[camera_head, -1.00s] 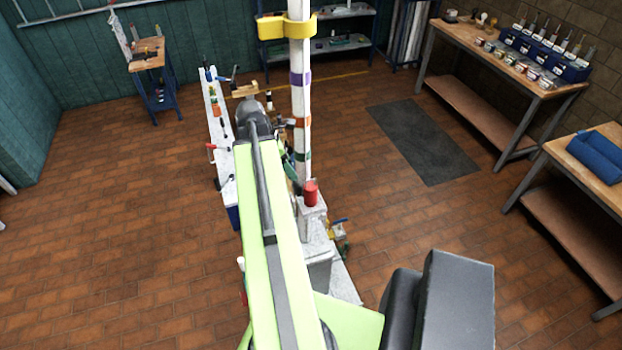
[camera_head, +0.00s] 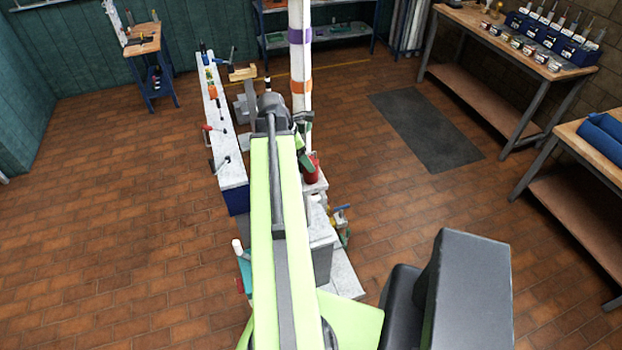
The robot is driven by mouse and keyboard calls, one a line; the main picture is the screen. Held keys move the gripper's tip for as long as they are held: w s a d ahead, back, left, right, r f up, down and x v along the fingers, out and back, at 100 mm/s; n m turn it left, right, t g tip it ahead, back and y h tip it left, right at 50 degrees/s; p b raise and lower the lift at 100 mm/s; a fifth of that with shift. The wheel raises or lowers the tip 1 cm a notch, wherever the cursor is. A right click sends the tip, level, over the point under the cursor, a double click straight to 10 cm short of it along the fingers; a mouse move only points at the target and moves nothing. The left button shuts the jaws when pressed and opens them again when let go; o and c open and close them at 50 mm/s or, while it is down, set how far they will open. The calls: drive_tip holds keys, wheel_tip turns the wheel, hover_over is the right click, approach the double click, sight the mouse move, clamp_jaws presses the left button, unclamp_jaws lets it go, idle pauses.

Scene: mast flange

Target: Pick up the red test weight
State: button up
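The red test weight (camera_head: 314,172) is a small red cylinder on a pale block (camera_head: 317,187) at the foot of the white mast (camera_head: 300,62). Its left side is partly covered by a green part at the end of my arm. My gripper (camera_head: 304,156) seems to be this dark and green end, just left of the weight in the picture. Its fingers are too small and too hidden to make out. I cannot tell whether it touches the weight.
The mast has purple and orange bands and rises beside my arm. A narrow white bench (camera_head: 225,140) with clamps and tools stands left. Valve fittings (camera_head: 340,222) sit right of the block. Workbenches (camera_head: 510,50) line the right wall. Brick floor is open on both sides.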

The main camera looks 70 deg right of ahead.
drive_tip(key=b+x, duration=0.5)
drive_tip(key=shift+s+d+f, duration=0.1)
drive_tip(key=shift+d+f, duration=0.05)
drive_tip(key=shift+d, duration=0.05)
drive_tip(key=shift+r, duration=0.25)
clamp_jaws()
